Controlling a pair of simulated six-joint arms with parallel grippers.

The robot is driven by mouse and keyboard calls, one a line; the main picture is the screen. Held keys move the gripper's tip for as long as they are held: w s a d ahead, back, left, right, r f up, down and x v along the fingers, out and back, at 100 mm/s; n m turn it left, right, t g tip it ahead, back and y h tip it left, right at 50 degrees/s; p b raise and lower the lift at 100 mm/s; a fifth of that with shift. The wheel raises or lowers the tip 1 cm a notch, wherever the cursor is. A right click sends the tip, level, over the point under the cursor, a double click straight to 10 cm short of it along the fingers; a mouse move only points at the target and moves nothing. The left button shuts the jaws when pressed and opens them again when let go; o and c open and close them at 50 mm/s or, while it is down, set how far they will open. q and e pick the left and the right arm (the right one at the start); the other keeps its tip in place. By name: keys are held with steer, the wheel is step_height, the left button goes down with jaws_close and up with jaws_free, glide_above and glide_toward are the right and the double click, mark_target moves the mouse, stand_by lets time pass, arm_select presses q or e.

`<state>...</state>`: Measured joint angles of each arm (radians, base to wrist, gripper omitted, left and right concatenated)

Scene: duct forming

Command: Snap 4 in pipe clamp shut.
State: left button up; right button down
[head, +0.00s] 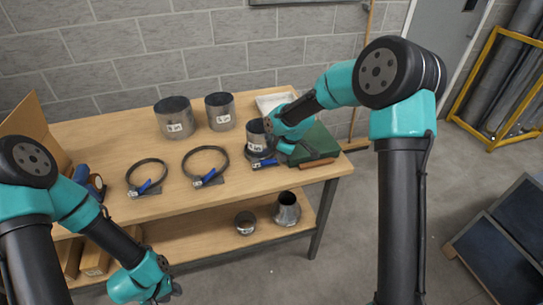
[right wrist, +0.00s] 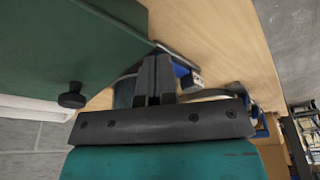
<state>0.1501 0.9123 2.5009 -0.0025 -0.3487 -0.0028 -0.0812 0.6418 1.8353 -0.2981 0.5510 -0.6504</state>
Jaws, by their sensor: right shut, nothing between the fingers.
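The smallest labelled pipe (head: 256,134) stands upright at the right of the bench, partly hidden by my right arm. A metal clamp with a blue lever (head: 264,163) lies at its foot; whether the lever is shut cannot be told. My right gripper (head: 277,148) is beside this pipe and clamp, its fingers together and empty. In the right wrist view the closed fingers (right wrist: 155,75) are in front of a blue lever (right wrist: 182,70), partly hiding the clamp. My left gripper (head: 162,294) hangs low in front of the bench, its fingers not clear.
Two larger pipes (head: 175,118) (head: 220,111) stand at the back. Two larger ring clamps (head: 147,174) (head: 205,163) lie on the bench (head: 110,137). A green case (head: 318,146) is close to my right gripper. A reducer (head: 287,209) stands on the lower shelf.

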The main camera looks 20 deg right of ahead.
steer(key=v, duration=1.7)
steer(key=shift+r, duration=0.2)
steer(key=shift+d, duration=0.1)
